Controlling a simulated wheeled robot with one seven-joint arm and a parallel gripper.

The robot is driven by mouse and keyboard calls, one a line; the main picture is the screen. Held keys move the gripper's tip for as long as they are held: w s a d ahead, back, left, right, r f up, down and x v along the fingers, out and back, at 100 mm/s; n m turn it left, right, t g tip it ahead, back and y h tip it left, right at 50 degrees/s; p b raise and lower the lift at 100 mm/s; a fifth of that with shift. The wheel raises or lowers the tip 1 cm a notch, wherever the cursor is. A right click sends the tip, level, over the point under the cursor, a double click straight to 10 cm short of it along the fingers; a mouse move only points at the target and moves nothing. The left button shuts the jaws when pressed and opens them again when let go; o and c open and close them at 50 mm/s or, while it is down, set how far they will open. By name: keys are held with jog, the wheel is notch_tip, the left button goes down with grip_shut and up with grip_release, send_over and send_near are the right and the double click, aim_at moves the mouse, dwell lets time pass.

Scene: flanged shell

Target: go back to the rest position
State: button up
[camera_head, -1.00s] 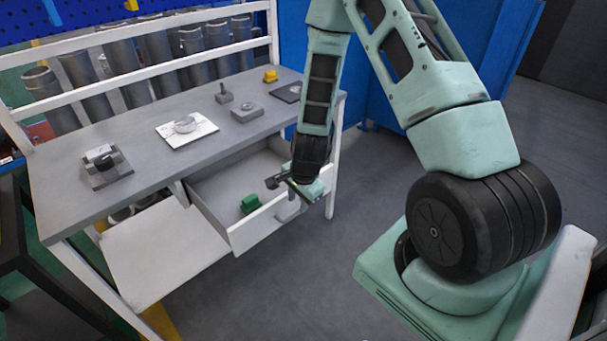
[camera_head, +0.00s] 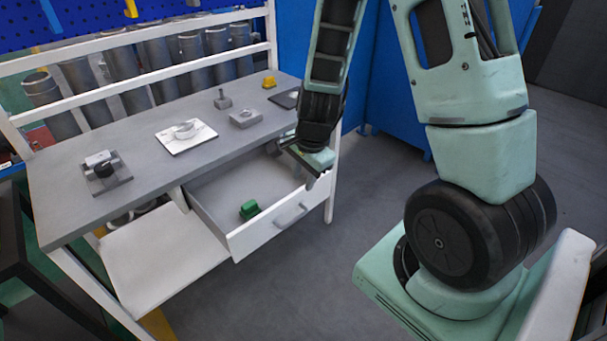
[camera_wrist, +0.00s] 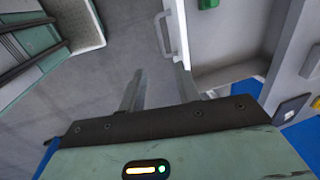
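My gripper (camera_head: 311,165) is in front of and above the right end of the open drawer (camera_head: 268,233), apart from its handle (camera_head: 291,216). In the wrist view my gripper's two fingers (camera_wrist: 160,78) stand apart with nothing between them, and bare floor shows beyond. The drawer handle (camera_wrist: 164,35) lies just past the fingertips in that view. A green part (camera_head: 249,209) lies inside the drawer; it also shows at the top edge of the wrist view (camera_wrist: 207,3).
The grey workbench (camera_head: 85,214) carries a white plate with a ring part (camera_head: 186,136), a dark fixture (camera_head: 104,172), a grey block (camera_head: 245,117), a small post part (camera_head: 223,99) and a yellow part (camera_head: 269,82). A blue panel (camera_head: 385,100) stands behind. The floor (camera_head: 340,240) between bench and base is clear.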

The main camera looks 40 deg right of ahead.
dwell(0.4)
jog(key=s+a+r+n+g+y, duration=0.1)
jog(key=s+a+r+n, duration=0.25)
jog(key=a+n, duration=0.45)
jog(key=s+a+r+n+y, duration=0.15)
jog(key=a+r+n, duration=0.35)
jog(key=a, duration=0.5)
jog(key=s+a+r+n+h, duration=0.1)
jog(key=s+a+r+n, duration=0.1)
jog(key=s+n, duration=0.4)
jog(key=s+a+r+n+g+h, duration=0.1)
jog(key=s+a+r+n, duration=0.2)
jog(key=s+n, duration=0.3)
jog(key=shift+s+a+r, duration=0.2)
jog(key=shift+s+a, duration=0.4)
jog(key=shift+s, duration=0.05)
